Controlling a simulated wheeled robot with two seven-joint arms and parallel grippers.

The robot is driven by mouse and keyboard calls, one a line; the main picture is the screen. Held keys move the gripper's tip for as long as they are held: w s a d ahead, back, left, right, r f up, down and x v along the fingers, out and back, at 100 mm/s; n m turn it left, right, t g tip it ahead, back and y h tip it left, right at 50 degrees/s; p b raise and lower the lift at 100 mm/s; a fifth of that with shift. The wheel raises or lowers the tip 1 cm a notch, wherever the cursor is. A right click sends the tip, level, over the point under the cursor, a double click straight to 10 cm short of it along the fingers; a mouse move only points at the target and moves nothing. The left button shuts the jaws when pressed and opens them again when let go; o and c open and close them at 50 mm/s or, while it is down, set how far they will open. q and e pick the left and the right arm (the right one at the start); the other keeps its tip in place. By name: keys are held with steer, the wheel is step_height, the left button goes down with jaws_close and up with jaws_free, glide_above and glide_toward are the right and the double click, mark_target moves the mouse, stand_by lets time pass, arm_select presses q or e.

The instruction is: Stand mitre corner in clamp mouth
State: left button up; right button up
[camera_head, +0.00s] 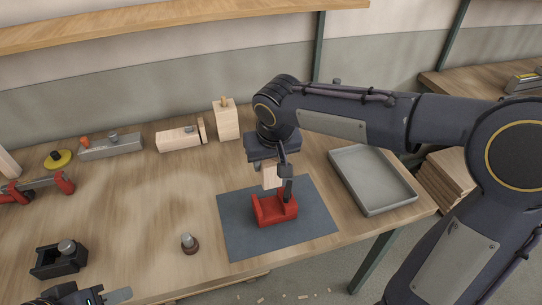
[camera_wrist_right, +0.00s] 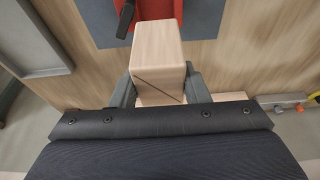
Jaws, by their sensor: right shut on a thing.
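The mitre corner (camera_head: 270,178) is a pale wooden block held between the fingers of my right gripper (camera_head: 279,172). In the right wrist view the mitre corner (camera_wrist_right: 157,50) shows a diagonal joint line on its end, with a finger of my right gripper (camera_wrist_right: 158,88) on each side. The red clamp (camera_head: 275,211) stands on a grey mat, just below the block in the head view. The red clamp (camera_wrist_right: 152,10) lies beyond the block in the wrist view, partly hidden by it. I cannot tell whether they touch. My left gripper (camera_head: 112,297) is partly in view at the bottom left.
The grey mat (camera_head: 238,235) lies under the clamp. A grey tray (camera_head: 385,204) is to its right. A small dark-based metal part (camera_head: 189,244) and a black holder (camera_head: 50,263) stand left. A wooden block (camera_head: 226,124) and other tools line the back.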

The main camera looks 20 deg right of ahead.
steer(key=shift+s+d, duration=0.1)
steer(key=shift+s, duration=0.05)
stand_by(0.3)
step_height(320, 180, down, 8)
steer(key=b, duration=0.7)
steer(key=shift+f+b, duration=1.75)
steer(key=shift+f, duration=0.1)
stand_by(0.6)
steer(key=o, duration=1.1)
steer(key=shift+r, duration=0.1)
